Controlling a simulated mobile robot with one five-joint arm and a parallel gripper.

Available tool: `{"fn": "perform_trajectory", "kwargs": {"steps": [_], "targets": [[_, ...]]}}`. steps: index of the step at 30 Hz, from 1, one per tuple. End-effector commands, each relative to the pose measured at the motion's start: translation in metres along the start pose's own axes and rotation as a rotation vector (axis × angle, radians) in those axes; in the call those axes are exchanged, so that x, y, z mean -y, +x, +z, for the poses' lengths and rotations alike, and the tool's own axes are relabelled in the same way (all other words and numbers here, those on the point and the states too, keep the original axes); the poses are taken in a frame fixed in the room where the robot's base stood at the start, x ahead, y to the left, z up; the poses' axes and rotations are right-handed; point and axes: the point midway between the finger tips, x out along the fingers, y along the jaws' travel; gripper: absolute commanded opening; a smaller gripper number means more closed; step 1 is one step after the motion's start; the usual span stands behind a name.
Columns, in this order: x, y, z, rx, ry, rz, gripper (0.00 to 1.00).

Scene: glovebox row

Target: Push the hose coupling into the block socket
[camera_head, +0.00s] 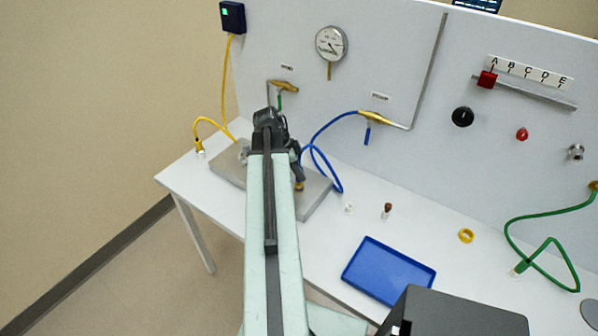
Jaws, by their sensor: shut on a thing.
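The grey metal block (228,172) lies flat on the left part of the white bench. My arm reaches over it and hides its middle. My gripper (298,180) is a dark shape low over the block's right half, shut on the brass-coloured hose coupling (299,187). The blue hose (323,130) runs from a brass valve on the panel down to the gripper, with a loop hanging to its right. I cannot make out the socket under the coupling, nor whether the two touch. A small pale fitting (243,158) shows on the block's left half.
A yellow hose (211,121) ends in a metal tip left of the block. Right of the block are a small white part (349,208), a brown-topped peg (387,211), a blue tray (372,275) and a yellow ring (466,236).

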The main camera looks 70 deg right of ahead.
Motion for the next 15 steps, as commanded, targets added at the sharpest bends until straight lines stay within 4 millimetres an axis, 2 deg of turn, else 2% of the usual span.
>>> {"fn": "perform_trajectory", "kwargs": {"steps": [9,10,12,15], "targets": [[0.0,0.0085,0.0035,0.0,0.0,0.0,0.0],[0.0,0.0076,0.0031,0.0,0.0,0.0,0.28],[0.0,0.0071,0.0029,0.0,0.0,0.0,0.48],[0.0,0.0071,0.0029,0.0,0.0,0.0,0.48]]}}
